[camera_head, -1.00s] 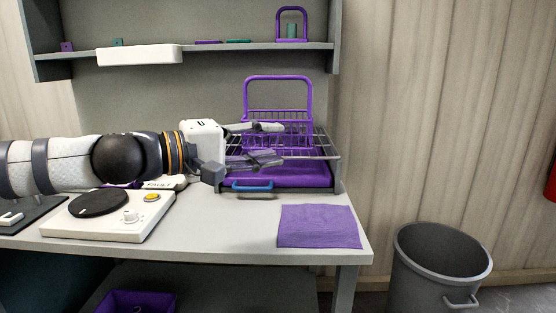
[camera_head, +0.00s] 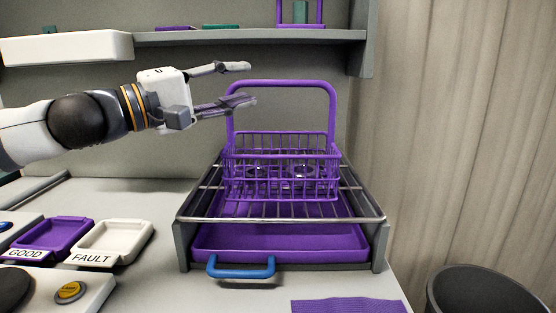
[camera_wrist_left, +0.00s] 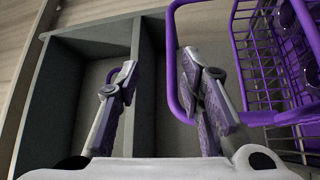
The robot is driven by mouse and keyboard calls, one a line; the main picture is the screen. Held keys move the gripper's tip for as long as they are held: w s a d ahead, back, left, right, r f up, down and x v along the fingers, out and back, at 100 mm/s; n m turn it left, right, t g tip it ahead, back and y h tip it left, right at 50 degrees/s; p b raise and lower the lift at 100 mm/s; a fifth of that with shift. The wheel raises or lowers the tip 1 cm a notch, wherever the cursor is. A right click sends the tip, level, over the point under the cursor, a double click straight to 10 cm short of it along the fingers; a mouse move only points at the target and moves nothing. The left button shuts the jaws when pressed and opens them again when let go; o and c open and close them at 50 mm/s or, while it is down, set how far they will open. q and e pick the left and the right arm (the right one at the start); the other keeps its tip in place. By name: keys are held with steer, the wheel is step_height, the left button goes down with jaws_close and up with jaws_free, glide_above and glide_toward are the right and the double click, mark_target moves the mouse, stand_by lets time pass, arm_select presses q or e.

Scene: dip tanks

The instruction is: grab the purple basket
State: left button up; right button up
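The purple basket (camera_head: 281,182) stands upright on a wire rack (camera_head: 200,205), its tall loop handle (camera_head: 332,115) raised. Clear glass-like items sit inside it. My left gripper (camera_head: 250,84) is open, at the height of the handle's top, with its fingers pointing right. Its lower finger overlaps the handle's upper left corner in the head view. In the left wrist view, the fingers (camera_wrist_left: 160,62) are apart and empty. The handle (camera_wrist_left: 173,85) runs close beside the right finger there, and the basket (camera_wrist_left: 270,60) is at right. I cannot tell whether they touch. My right gripper is not in view.
A purple tray (camera_head: 280,243) with a blue handle (camera_head: 240,267) lies under the rack. A shelf (camera_head: 250,38) runs above. GOOD (camera_head: 52,236) and FAULT (camera_head: 112,240) trays stand at left. A purple cloth (camera_head: 345,306) and a grey bin (camera_head: 480,292) are at lower right.

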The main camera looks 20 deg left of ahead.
mark_target(277, 82)
arm_select(q)
steer(key=x, duration=0.3)
steer(key=f+x, duration=0.1)
steer(key=x, duration=0.2)
steer(key=b+x, duration=0.1)
steer(key=x, duration=0.3)
steer(key=shift+w+a+f, duration=0.2)
steer(key=shift+w+a, duration=0.05)
steer(key=shift+w, duration=0.05)
jaws_close()
steer(key=shift+s+r, duration=0.1)
steer(key=shift+r, duration=0.15)
